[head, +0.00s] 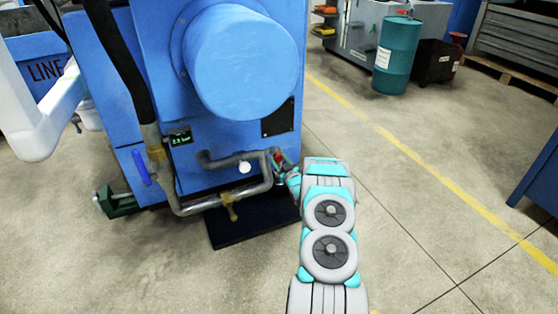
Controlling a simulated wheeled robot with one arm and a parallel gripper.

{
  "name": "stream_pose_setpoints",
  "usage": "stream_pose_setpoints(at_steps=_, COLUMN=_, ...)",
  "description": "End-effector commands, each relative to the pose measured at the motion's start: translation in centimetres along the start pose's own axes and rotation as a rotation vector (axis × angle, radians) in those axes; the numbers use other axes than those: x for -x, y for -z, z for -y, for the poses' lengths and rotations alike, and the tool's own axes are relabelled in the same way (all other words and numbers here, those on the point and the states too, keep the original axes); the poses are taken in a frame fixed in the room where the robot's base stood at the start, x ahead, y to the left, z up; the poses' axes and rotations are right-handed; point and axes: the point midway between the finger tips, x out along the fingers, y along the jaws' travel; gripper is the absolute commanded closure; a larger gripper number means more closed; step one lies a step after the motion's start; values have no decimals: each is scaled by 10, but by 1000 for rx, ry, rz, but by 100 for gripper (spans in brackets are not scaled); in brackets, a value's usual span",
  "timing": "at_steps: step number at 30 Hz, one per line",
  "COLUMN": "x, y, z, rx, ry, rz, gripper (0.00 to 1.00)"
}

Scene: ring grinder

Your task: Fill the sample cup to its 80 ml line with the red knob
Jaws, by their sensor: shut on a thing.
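The red knob (277,155) is a small red spot at the right end of the grey pipe on the blue grinder. My arm reaches up from the bottom, and my gripper (282,163) is at the red knob, shut on it. The gripper's fingers are small here and partly hidden by my wrist. I cannot make out the sample cup or its 80 ml line; the area just under the knob is largely covered by my arm.
A dark mat (250,222) lies below.

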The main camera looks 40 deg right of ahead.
Motion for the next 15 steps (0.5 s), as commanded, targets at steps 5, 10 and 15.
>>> stream_pose_setpoints(at_steps=5, x=0, y=0, z=0, rx=0, ry=0, rz=0, gripper=100)
stream_pose_setpoints(at_steps=10, x=0, y=0, z=0, rx=4, ry=0, rz=0, gripper=100)
stream_pose_setpoints(at_steps=15, x=0, y=-1, z=0, rx=38, ry=0, rz=0, gripper=100)
